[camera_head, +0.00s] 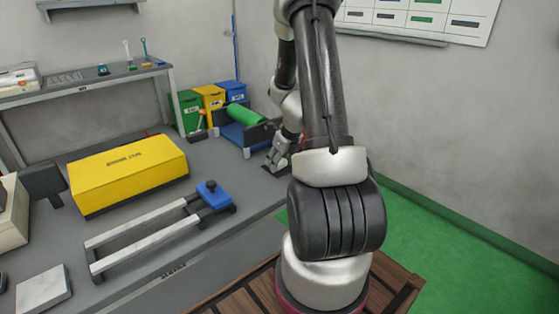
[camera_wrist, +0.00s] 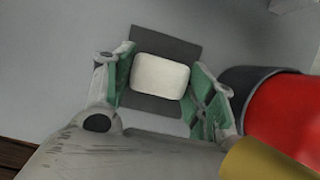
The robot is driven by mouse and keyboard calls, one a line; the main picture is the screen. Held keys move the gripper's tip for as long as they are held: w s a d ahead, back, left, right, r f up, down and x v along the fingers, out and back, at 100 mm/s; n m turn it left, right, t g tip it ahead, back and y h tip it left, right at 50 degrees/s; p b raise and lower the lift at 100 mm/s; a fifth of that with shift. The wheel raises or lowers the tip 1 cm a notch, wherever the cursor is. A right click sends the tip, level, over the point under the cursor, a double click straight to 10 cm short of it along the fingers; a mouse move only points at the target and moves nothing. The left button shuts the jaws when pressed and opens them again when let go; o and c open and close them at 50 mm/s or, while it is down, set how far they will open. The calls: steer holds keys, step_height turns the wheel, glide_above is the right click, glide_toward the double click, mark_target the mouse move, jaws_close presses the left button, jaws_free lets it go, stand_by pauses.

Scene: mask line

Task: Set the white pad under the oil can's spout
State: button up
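The white pad (camera_wrist: 160,77) is a rounded rectangle over a dark square patch (camera_wrist: 165,43) in the wrist view. My gripper (camera_wrist: 163,58) has its two green-lined fingers apart, one on each side of the pad. A narrow dark gap shows at the pad's left edge; contact on the right is hard to tell. A red rounded body (camera_wrist: 285,103) with a dark collar and a yellow part is close on the right, possibly the oil can; I cannot make out a spout. In the head view my gripper (camera_head: 276,163) is low at the bench's far right edge.
A yellow box (camera_head: 130,172), a rail frame with a blue block (camera_head: 213,194) and a pale flat block (camera_head: 43,290) stand on the grey bench. A green roll (camera_head: 245,115) and coloured bins (camera_head: 211,97) are behind my gripper. The bench between is clear.

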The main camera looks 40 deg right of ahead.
steer(key=o, duration=0.4)
steer(key=shift+c, duration=0.2)
steer(key=s+a+r+n, duration=0.3)
steer(key=r+n, duration=0.1)
steer(key=r, duration=0.5)
steer(key=s+a+r+n, duration=0.3)
steer(key=r, duration=0.5)
steer(key=s+a+r+n, duration=0.5)
steer(key=s+n, duration=0.3)
steer(key=n, duration=0.6)
steer(key=s+a+r+n, duration=0.6)
steer(key=s+n, duration=0.3)
steer(key=n, duration=0.5)
steer(key=shift+r+n, duration=0.15)
steer(key=shift+n, duration=0.15)
steer(key=shift+w, duration=0.1)
